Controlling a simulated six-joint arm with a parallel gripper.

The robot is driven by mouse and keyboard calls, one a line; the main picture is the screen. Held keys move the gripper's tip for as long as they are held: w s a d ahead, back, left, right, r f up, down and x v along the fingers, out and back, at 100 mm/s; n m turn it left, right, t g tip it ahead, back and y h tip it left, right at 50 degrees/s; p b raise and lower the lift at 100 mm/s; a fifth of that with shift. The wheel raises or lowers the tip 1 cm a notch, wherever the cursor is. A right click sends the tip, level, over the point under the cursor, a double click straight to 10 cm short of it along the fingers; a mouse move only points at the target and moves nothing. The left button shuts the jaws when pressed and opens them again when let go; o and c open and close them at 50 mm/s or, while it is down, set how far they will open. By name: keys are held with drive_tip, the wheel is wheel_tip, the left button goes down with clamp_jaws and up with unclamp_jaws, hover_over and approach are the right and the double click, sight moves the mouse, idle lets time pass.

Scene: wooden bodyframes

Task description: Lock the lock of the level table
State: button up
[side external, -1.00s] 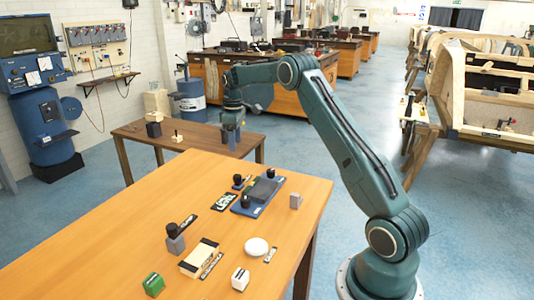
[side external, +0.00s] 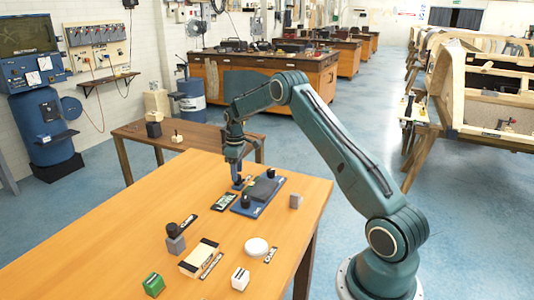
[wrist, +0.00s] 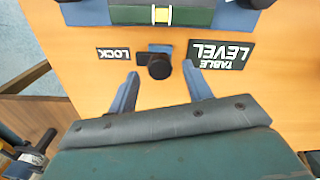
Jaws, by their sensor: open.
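The lock is a small black round knob on a blue base; in the wrist view the knob (wrist: 159,66) sits between the LOCK label (wrist: 113,54) and the LEVEL TABLE label (wrist: 220,54). My gripper (wrist: 160,72) is open, its two blue fingers on either side of the knob with gaps. In the side view my gripper (side external: 237,184) points down at the lock and mostly hides it. The wrist view shows a yellow vial (wrist: 162,14) on the block.
Toward the front are a clamp (side external: 175,240), a wooden tray (side external: 198,258), a white disc (side external: 256,246), a green block (side external: 153,285) and a white cube (side external: 240,279). The table's left part is clear.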

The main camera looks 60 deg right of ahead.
drive_tip(key=shift+f, duration=0.9)
drive_tip(key=c, duration=1)
